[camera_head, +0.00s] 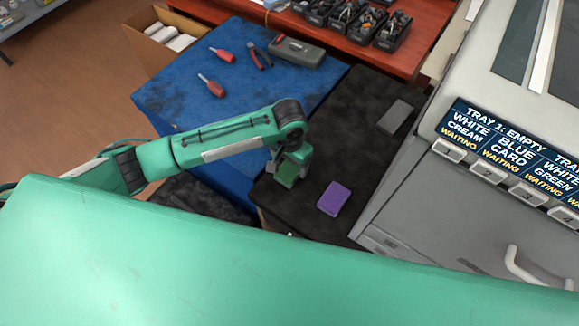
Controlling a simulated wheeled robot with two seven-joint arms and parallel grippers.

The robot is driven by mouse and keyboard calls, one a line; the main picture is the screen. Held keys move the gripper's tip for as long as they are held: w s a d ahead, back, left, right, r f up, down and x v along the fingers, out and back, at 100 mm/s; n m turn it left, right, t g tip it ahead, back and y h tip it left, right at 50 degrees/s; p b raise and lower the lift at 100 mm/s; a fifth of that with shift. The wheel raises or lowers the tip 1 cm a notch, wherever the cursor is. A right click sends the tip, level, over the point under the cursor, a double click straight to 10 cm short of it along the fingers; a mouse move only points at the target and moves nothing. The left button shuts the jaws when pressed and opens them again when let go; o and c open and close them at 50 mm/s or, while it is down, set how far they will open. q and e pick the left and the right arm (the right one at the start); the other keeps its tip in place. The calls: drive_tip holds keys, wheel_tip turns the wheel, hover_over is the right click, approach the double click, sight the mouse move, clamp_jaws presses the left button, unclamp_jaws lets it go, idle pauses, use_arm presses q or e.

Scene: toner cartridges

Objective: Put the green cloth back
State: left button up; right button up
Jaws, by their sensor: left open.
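A small dark green patch (286,174), which looks like the green cloth, shows at the lower end of my left arm, above or on the black surface (283,208). The gripper partly hides it, and I cannot tell whether they touch. My left gripper (291,165) points down at the left part of the black surface, with its jaws open. A purple cloth-like block (333,198) lies to the right of the gripper. A grey block (395,117) lies farther back on the same surface. My right gripper is not in view.
A blue-covered table (180,92) holds two red-handled screwdrivers (211,86), pliers (257,57) and a grey case (296,51). A large grey printer (440,205) with a labelled tray panel (515,150) stands at right. An open carton (155,35) and a red-brown table (407,60) are behind.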

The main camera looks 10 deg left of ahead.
sight(289, 169)
use_arm(q)
wheel_tip(289, 169, up, 8)
drive_tip(key=shift+r, duration=0.25)
idle(0.5)
